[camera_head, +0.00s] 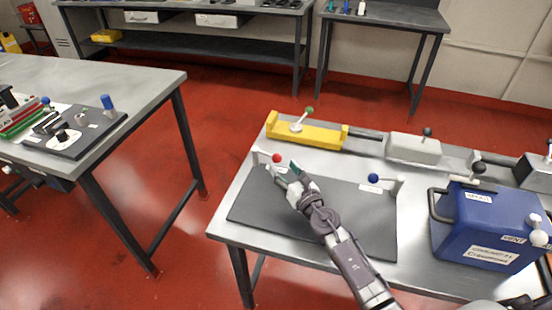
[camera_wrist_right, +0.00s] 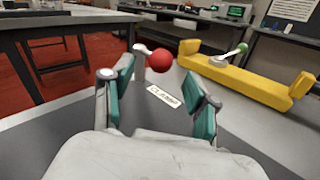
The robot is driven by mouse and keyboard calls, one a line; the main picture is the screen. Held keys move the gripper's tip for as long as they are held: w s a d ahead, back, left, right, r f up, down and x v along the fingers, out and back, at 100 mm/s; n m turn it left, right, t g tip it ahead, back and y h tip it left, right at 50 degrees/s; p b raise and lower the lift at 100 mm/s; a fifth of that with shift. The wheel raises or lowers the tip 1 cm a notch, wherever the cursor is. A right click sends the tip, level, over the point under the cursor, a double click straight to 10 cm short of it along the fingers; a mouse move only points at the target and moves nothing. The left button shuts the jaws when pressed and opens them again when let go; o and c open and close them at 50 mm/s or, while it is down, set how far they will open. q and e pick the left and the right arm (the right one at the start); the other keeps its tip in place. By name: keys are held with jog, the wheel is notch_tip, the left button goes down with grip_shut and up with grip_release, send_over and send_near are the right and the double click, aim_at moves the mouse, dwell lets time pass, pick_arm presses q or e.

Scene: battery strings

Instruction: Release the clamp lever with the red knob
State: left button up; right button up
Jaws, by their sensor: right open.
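The red knob (camera_head: 277,158) sits on a light clamp lever at the left back corner of the dark mat on the right table. In the right wrist view the red knob (camera_wrist_right: 159,61) lies just beyond my fingertips, near the middle of the gap, with its pale lever (camera_wrist_right: 142,49) reaching to the left. My right gripper (camera_head: 281,170) is open and close in front of the knob; its two teal-padded fingers (camera_wrist_right: 160,95) stand apart with nothing between them. I cannot tell whether it touches the lever. My left gripper is not in view.
A yellow fixture (camera_head: 310,135) with a green-knobbed lever (camera_head: 309,110) stands behind the mat (camera_head: 330,205). A blue-knobbed lever (camera_head: 373,178) is at the mat's right, and a blue box (camera_head: 485,225) beyond it. A labelled tag (camera_wrist_right: 163,96) lies below the red knob. The mat's front is clear.

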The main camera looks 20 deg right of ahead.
aim_at(279, 162)
jog(key=w, duration=0.2)
jog(key=w+b, duration=0.1)
jog(key=w, duration=0.1)
jog(key=shift+a, duration=0.35)
jog(key=shift+w, duration=0.6)
jog(key=shift+a, duration=0.1)
jog(key=shift+c, duration=0.9)
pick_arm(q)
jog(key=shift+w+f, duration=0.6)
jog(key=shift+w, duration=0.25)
pick_arm(e)
grip_shut()
